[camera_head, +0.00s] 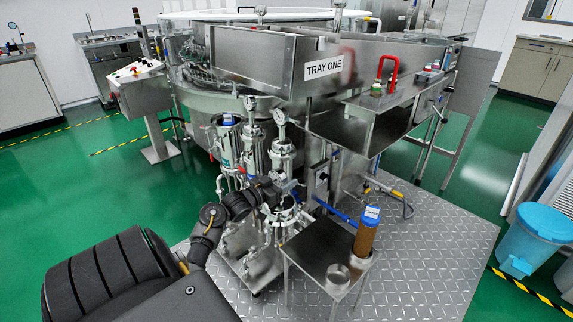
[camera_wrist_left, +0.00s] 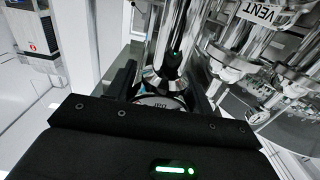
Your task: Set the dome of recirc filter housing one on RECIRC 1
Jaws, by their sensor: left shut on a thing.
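My left gripper (camera_head: 274,190) reaches in among the steel filter housings at the front of the washer. It is shut on a shiny steel part, which I take to be the dome (camera_head: 283,155), a cylinder with a gauge on top. In the left wrist view the steel cylinder (camera_wrist_left: 178,40) rises between the dark fingers (camera_wrist_left: 160,85). Steel pipework and a lower fitting (camera_head: 285,215) show below the gripper. I cannot tell whether the dome touches it. The RECIRC 1 label is not readable. My right gripper is not in view.
Two other housings (camera_head: 228,150) (camera_head: 252,145) stand close on the left. A small steel table (camera_head: 312,248) in front carries a brown cartridge (camera_head: 366,236) with a blue-labelled top and a steel cup (camera_head: 338,275). A VENT tag (camera_wrist_left: 262,14) hangs near pipework in the left wrist view.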

